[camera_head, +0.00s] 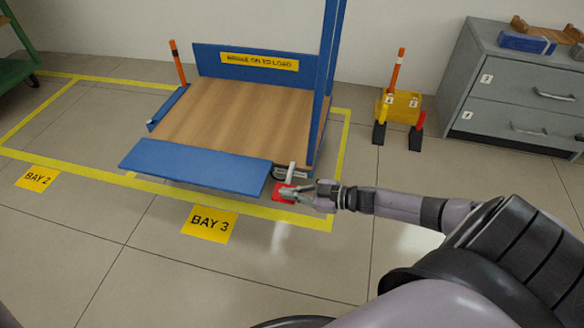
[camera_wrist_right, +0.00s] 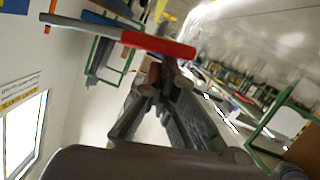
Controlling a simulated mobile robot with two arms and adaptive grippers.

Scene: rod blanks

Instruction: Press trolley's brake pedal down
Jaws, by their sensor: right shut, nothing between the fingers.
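The trolley (camera_head: 230,115) has a wood deck and blue panels and stands in the yellow-marked bay. Its brake pedal (camera_head: 281,192) is red and sits low at the trolley's front right corner, below a pale upright piece. In the right wrist view the red pedal (camera_wrist_right: 160,45) is the end of a long grey lever (camera_wrist_right: 85,26). My right gripper (camera_head: 296,193) is shut and empty, its fingertips (camera_wrist_right: 163,75) at the pedal and partly covering it in the head view. I cannot tell whether they touch it. My left gripper is not in view.
A grey drawer cabinet (camera_head: 515,95) stands at the back right. A yellow box (camera_head: 400,105) with an orange post stands left of it, beside black-based chocks (camera_head: 416,138). A green frame (camera_head: 18,65) is at the far left. The floor around the BAY 3 sign (camera_head: 210,224) is clear.

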